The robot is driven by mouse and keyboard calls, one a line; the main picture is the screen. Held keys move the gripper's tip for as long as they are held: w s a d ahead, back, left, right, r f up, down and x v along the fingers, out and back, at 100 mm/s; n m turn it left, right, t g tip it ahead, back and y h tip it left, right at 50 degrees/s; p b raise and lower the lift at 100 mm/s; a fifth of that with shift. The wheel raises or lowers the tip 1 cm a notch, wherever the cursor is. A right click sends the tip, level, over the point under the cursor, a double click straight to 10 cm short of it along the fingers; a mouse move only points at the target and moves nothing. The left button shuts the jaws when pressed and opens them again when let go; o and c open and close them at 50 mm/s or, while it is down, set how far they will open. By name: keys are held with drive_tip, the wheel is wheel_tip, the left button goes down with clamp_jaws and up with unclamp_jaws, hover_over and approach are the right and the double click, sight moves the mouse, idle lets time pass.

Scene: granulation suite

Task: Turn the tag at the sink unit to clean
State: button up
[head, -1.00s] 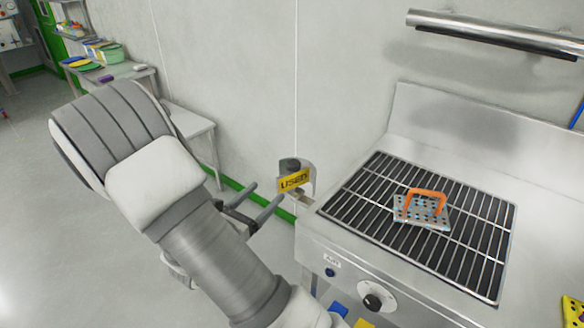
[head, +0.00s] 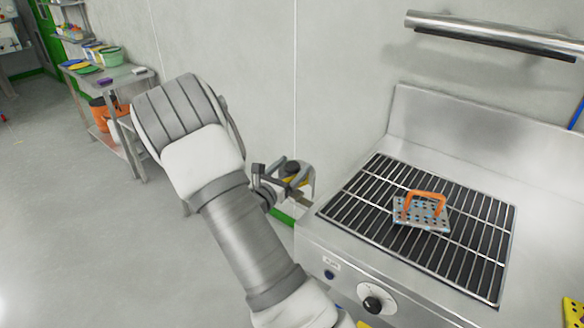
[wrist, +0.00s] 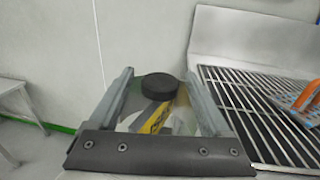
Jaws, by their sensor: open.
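The tag (wrist: 155,117) is a yellow plate with dark lettering, under a round black knob (wrist: 159,86) on a pale curved holder at the left end of the sink unit (head: 320,238). In the wrist view the tag and knob lie between the two fingers of my gripper (wrist: 155,88), which are apart on either side. The lettering is too partial to read now. In the head view my gripper (head: 283,178) is at the holder and hides most of the tag (head: 297,180). I cannot tell whether the fingers touch anything.
The unit's top has a black grate (head: 365,208) with an orange-handled perforated metal block (head: 421,212) on it. A dial (head: 372,303) is on the front. A steel rail (head: 490,36) is on the wall above.

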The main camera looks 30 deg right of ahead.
clamp_jaws()
idle(0.3)
